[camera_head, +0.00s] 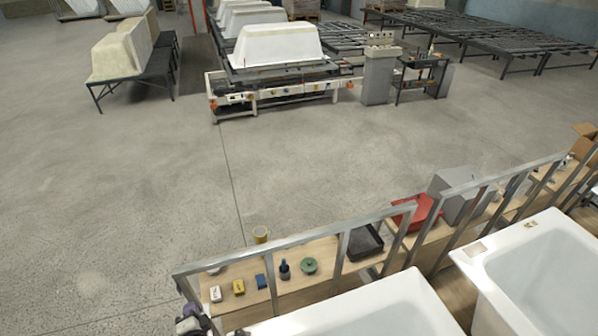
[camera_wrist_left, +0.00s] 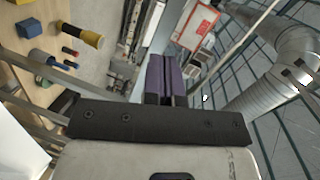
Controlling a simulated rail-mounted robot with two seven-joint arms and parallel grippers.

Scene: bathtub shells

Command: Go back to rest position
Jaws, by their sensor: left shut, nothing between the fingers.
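My left gripper (camera_head: 190,322) shows at the bottom left of the head view, beside the left end of the wooden shelf and its metal frame. In the left wrist view its purple fingers (camera_wrist_left: 167,78) are pressed together with nothing between them. My right gripper is in neither view.
The shelf (camera_head: 325,252) carries a yellow block (camera_head: 238,287), a blue block (camera_head: 261,282), a green round item (camera_head: 308,265) and a black tray (camera_head: 364,242). Open concrete floor (camera_head: 150,190) lies beyond.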

